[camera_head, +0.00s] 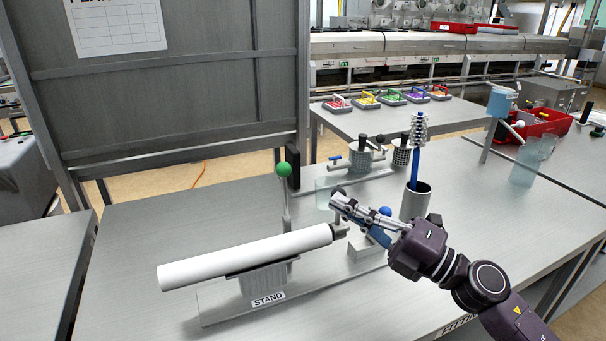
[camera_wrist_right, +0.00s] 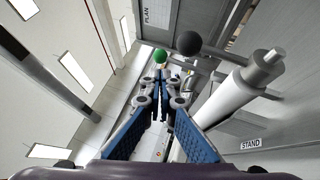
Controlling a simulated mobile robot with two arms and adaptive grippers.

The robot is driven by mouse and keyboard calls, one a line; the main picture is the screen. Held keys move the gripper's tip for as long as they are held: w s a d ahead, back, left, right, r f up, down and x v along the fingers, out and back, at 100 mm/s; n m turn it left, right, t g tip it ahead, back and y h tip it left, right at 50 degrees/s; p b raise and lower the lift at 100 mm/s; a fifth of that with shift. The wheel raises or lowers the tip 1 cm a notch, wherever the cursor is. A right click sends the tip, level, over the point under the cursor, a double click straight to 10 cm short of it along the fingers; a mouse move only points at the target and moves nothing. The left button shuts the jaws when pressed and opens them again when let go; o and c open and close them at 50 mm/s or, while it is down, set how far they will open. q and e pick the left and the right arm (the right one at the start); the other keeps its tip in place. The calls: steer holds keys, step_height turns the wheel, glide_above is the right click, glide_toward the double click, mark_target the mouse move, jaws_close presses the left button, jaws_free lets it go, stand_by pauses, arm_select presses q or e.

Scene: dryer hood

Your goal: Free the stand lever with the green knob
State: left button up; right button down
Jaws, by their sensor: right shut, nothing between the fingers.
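The green knob (camera_head: 284,169) is a ball on top of a thin, near-upright lever (camera_head: 287,205) behind the stand (camera_head: 262,280). A long white tube (camera_head: 245,255) lies on the stand. My right gripper (camera_head: 340,196) is shut and empty, near the tube's right end and to the right of the knob and lower in the picture. In the right wrist view, the green knob (camera_wrist_right: 156,61) shows just past the shut fingertips (camera_wrist_right: 161,84). The gripper looks apart from the knob in the head view. My left gripper is not in view.
A blue knob (camera_head: 385,211) is close beside my right gripper. A dark cup (camera_head: 415,200) holding a blue-handled brush stands right of it. A dark ball (camera_wrist_right: 188,43) is beside the green knob in the wrist view. Bare tabletop (camera_head: 240,200) lies left of the lever.

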mark_target(290, 172)
steer(key=p+x, duration=0.2)
steer(key=x, duration=0.6)
steer(key=shift+r+p, duration=0.15)
steer(key=shift+p, duration=0.2)
steer(key=shift+w+a, duration=0.45)
steer(key=shift+a, duration=0.1)
steer(key=p, duration=0.3)
steer(key=w+m+h+p, duration=0.1)
steer(key=p, duration=0.2)
steer(key=shift+a+r, duration=0.2)
steer(key=shift+r, duration=0.2)
steer(key=shift+w+d, duration=0.1)
